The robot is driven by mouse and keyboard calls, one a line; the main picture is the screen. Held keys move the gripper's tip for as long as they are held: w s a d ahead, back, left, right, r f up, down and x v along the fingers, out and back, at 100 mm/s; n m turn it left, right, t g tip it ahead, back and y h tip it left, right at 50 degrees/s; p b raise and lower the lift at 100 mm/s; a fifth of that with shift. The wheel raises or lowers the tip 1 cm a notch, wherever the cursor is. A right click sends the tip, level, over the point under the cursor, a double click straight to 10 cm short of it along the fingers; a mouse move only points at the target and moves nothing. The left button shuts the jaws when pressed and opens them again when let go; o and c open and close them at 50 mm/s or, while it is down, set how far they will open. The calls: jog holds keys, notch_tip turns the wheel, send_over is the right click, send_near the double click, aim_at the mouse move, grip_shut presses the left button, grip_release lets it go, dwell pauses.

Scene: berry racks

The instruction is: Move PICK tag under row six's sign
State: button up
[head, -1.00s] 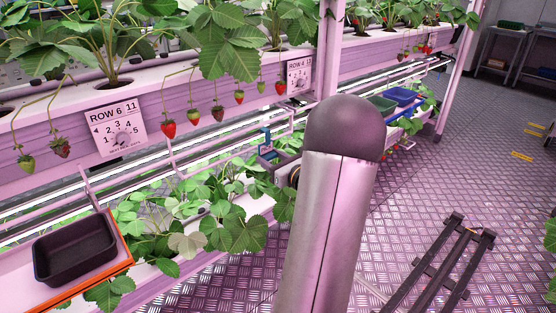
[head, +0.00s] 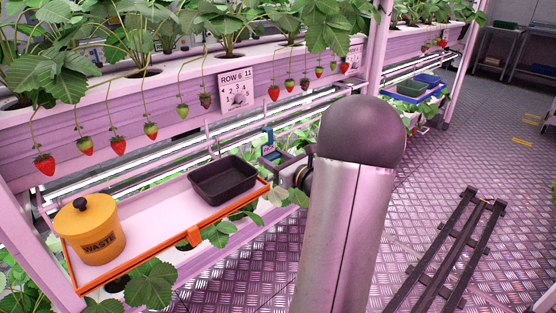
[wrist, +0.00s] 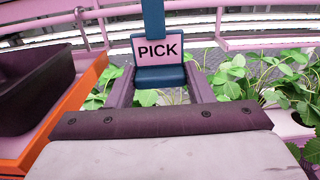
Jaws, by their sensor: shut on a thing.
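The PICK tag is a pink plate with black letters in a blue holder; it shows in the wrist view (wrist: 157,49) facing the camera. My gripper (wrist: 157,80) is shut on its blue lower part, with a dark finger on each side. In the head view my gripper (head: 270,154) holds the blue tag (head: 267,139) upright in front of the rack, apart from the sign. The white ROW 6 sign (head: 237,88) hangs on the pink gutter face, above and left of the gripper. My arm hides part of the rack to the right.
An orange-edged shelf (head: 150,220) carries a black tray (head: 224,181) and a yellow WASTE pot (head: 88,229), left of my gripper. Strawberries (head: 118,146) hang before the gutter on both sides of the sign. Leafy plants (head: 150,283) grow below.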

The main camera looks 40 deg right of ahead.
jog(key=shift+w+d, duration=0.15)
jog(key=shift+w, duration=0.7)
jog(key=w+f+b, duration=0.1)
jog(key=w, duration=0.6)
jog(key=shift+f, duration=0.25)
jog(key=o, duration=1)
